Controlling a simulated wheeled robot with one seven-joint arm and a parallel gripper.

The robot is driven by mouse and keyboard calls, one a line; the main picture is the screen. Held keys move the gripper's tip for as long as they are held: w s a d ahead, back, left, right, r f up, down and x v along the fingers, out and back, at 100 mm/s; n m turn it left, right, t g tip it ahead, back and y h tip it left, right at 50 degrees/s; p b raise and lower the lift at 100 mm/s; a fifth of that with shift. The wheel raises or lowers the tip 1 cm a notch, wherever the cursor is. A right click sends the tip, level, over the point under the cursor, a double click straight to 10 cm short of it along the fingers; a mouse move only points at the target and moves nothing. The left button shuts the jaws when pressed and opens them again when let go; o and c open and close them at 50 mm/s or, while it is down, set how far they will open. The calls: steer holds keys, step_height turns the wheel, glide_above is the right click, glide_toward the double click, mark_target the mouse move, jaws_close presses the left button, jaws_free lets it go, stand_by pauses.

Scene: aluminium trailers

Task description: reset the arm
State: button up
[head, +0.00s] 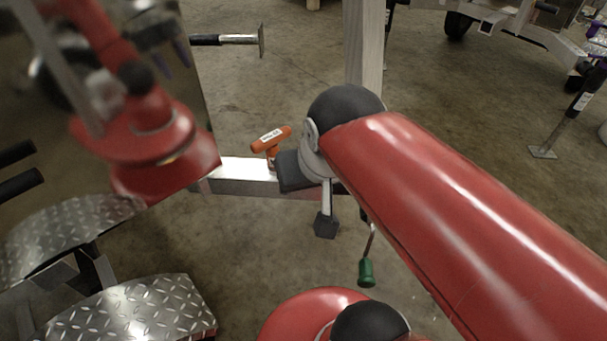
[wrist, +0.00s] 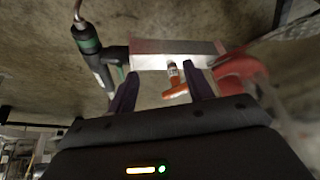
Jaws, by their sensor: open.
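My gripper (wrist: 161,72) shows in the wrist view with its two dark fingers spread apart. An orange T-shaped handle (wrist: 176,92) with a pale label shows between the fingers, nearer the right one, with visible gaps on both sides. I see nothing held. In the head view the orange handle (head: 264,143) stands on an aluminium bar (head: 235,184) of the trailer frame. My red arm (head: 450,220) crosses the right side of the head view. I cannot clearly make out the gripper fingers there.
A green-handled part (head: 366,272) hangs below the bar; a green and black handle (wrist: 88,45) shows left in the wrist view. Diamond-plate fenders (head: 130,312) are at lower left, beside a shiny panel (head: 95,60) with red reflections. An upright post (head: 363,40) stands behind my arm.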

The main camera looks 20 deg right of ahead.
steer(key=shift+s+f+n, duration=0.6)
steer(key=shift+s+n, duration=0.1)
steer(key=shift+r+p, duration=0.8)
steer(key=shift+r, duration=0.05)
